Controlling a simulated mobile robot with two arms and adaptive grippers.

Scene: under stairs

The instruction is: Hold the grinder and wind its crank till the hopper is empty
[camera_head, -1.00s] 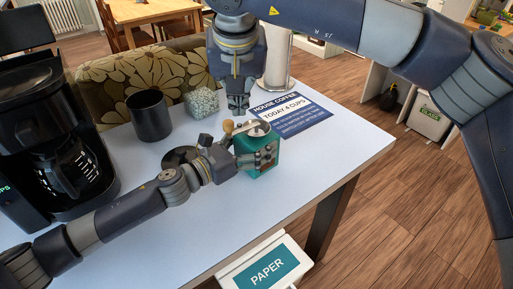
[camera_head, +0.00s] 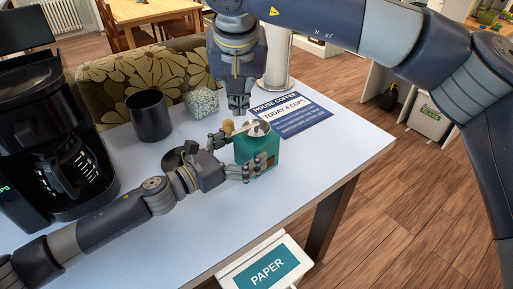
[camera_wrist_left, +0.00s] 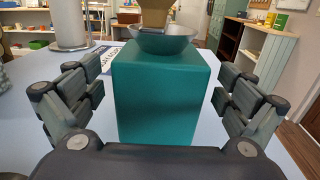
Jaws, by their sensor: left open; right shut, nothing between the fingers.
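The grinder is a teal box (camera_head: 262,150) standing upright near the table's right edge, with a metal bowl-shaped hopper (camera_head: 254,129) on top. Its crank carries a tan wooden knob (camera_head: 228,127) on the left side. My left gripper (camera_head: 243,155) is open at the grinder's left. In the left wrist view the teal body (camera_wrist_left: 165,100) stands between its spread fingers, with gaps on both sides, under the hopper (camera_wrist_left: 160,42). My right gripper (camera_head: 238,108) is shut and empty, pointing down just above the knob. I cannot tell what the hopper holds.
A black coffee maker (camera_head: 50,140) stands at the left, with a dark cup (camera_head: 149,115) and a speckled block (camera_head: 202,102) behind. A coffee sign (camera_head: 290,115) lies behind the grinder. A paper bin (camera_head: 265,270) is below the table edge. The front tabletop is clear.

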